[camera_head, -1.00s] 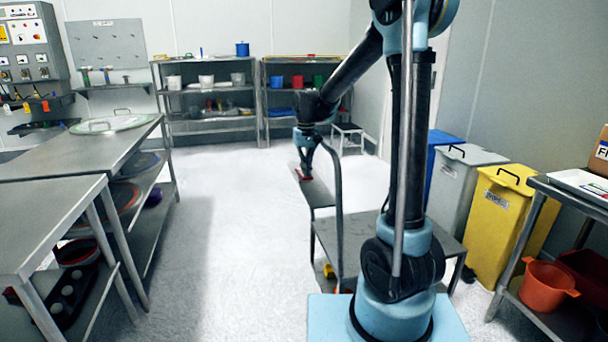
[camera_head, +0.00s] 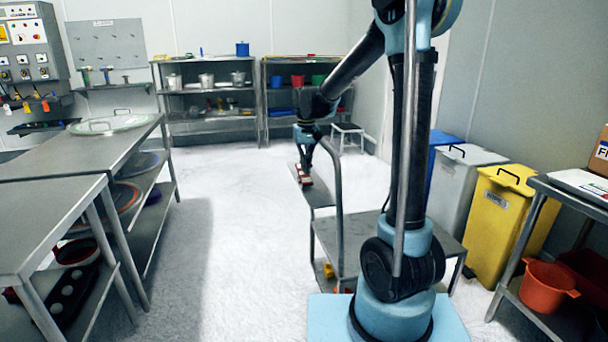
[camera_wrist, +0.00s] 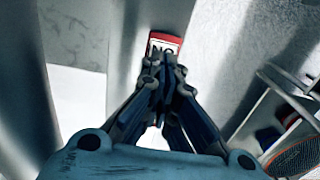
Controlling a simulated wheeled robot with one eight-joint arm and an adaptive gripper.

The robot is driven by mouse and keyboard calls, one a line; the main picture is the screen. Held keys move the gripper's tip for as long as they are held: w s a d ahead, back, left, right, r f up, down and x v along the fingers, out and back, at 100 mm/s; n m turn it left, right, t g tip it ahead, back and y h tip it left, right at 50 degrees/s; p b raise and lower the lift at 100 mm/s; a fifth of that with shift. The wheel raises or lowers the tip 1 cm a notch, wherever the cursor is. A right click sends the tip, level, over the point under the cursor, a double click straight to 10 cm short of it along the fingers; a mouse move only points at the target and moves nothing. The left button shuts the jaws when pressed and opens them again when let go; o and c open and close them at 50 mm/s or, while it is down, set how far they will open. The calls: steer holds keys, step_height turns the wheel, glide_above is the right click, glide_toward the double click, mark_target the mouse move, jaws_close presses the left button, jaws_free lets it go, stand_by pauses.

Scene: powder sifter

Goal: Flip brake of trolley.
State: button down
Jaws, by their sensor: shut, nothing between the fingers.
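The grey metal trolley (camera_head: 360,232) stands beside and beyond my base, with an upright tube handle (camera_head: 339,200) and a narrow grey surface at its far left. A small red piece with a white label (camera_wrist: 165,42) lies at that surface; the wrist view shows part of its lettering. It also shows in the head view (camera_head: 303,179); I cannot tell if it is the brake. My gripper (camera_wrist: 165,78) is shut and empty, pointing down, its tips close to the red piece; contact is unclear. Yellow-orange parts (camera_head: 329,271) show low under the trolley, partly hidden.
Steel tables (camera_head: 40,225) stand at left, with open floor (camera_head: 235,240) between them and the trolley. Blue, grey and yellow bins (camera_head: 500,225) stand at right, near a table with an orange bucket (camera_head: 546,285). Shelves (camera_head: 210,125) and a small stool (camera_head: 347,128) are at the back.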

mark_target(306, 178)
steer(key=shift+r, duration=2.6)
